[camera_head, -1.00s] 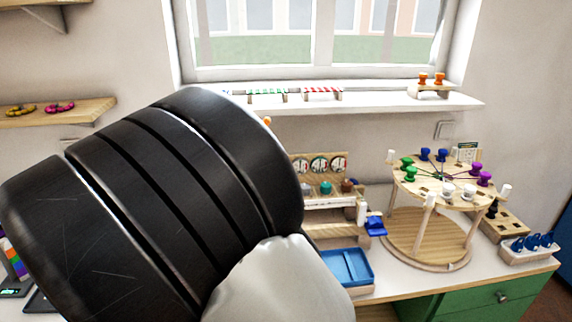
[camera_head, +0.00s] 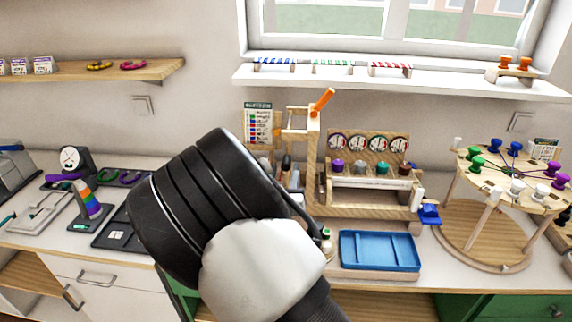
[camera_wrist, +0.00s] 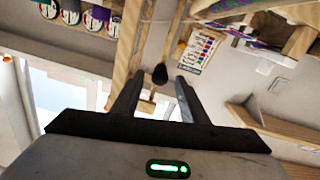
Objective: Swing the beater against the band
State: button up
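The wooden frame device (camera_head: 312,150) with an orange lever (camera_head: 322,101) stands on the counter right of my arm. A dark, rounded handle-like piece (camera_head: 286,163) shows beside its post; it may be the beater, but I cannot be sure. In the wrist view a dark rounded tip (camera_wrist: 160,75) appears between the lines of my gripper's fingers. My gripper (camera_wrist: 157,88) is open, with nothing seen held. Striped coloured strips (camera_wrist: 275,35) show at the upper right there; I cannot tell whether one is the band. In the head view my arm hides my gripper and part of the device.
A blue tray (camera_head: 380,250) lies at the counter's front. A round peg stand (camera_head: 480,225) is at the right. A dark tray (camera_head: 122,232) and a rainbow wedge (camera_head: 88,203) are at the left. A colour card (camera_head: 257,122) stands behind. The window sill (camera_head: 430,84) carries small racks.

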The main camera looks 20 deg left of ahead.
aim_at(285, 168)
jog(key=shift+w+a, duration=0.2)
jog(key=shift+w, duration=0.65)
jog(key=shift+w+a, duration=0.15)
jog(key=shift+w, duration=0.7)
grip_shut()
